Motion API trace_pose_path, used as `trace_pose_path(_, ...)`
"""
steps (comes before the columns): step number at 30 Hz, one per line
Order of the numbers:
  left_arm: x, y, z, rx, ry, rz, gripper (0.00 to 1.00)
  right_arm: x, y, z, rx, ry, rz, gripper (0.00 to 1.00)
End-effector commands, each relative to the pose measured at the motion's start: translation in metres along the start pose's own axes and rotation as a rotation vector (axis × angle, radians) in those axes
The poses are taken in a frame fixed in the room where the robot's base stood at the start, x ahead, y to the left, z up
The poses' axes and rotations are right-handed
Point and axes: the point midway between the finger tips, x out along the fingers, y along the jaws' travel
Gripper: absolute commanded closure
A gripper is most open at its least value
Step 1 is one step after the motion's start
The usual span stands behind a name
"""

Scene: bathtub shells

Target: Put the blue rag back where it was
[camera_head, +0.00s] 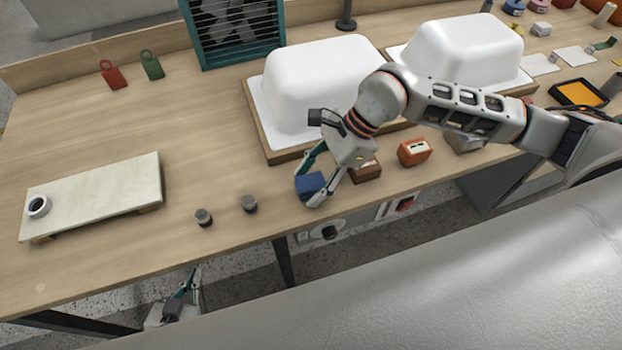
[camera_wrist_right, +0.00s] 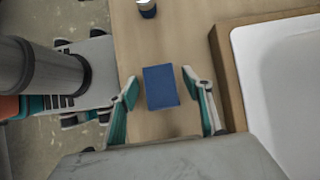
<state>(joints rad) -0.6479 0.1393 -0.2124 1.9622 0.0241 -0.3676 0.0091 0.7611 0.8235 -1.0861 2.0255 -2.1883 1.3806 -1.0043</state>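In the right wrist view the blue rag (camera_wrist_right: 161,87) lies between the two open fingers (camera_wrist_right: 163,85), with a visible gap to each. My left gripper (camera_head: 182,290) is low at the lower left, below the table's front edge and away from the rag. Whether its fingers are open is too small to tell.
White tub shells (camera_head: 322,80) (camera_head: 465,50) stand on wooden bases to the right. Brown (camera_head: 366,171) and orange (camera_head: 414,151) boxes sit right of the gripper. Two small dark-topped jars (camera_head: 204,217) (camera_head: 249,203) stand left. A pale board (camera_head: 95,195) is further left; bare tabletop lies behind the jars.

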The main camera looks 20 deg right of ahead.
Motion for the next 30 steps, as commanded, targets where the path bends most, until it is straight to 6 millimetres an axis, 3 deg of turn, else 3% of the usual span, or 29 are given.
trace_pose_path(8, 0.000, 0.000, 0.000, 0.000, 0.000, 0.000, 1.00, -0.001, 0.000, 0.000, 0.000, 0.000, 0.000, 0.51)
trace_pose_path(13, -0.001, 0.000, -0.001, 0.000, -0.001, 0.000, 1.00, -0.012, -0.001, 0.001, 0.000, 0.001, -0.003, 0.51)
trace_pose_path(24, 0.003, 0.001, 0.007, 0.000, -0.005, 0.001, 1.00, -0.084, -0.001, 0.000, 0.000, 0.002, -0.004, 0.51)
trace_pose_path(30, 0.004, 0.002, 0.009, -0.001, -0.006, 0.002, 1.00, -0.113, -0.001, 0.001, -0.001, 0.002, -0.003, 0.51)
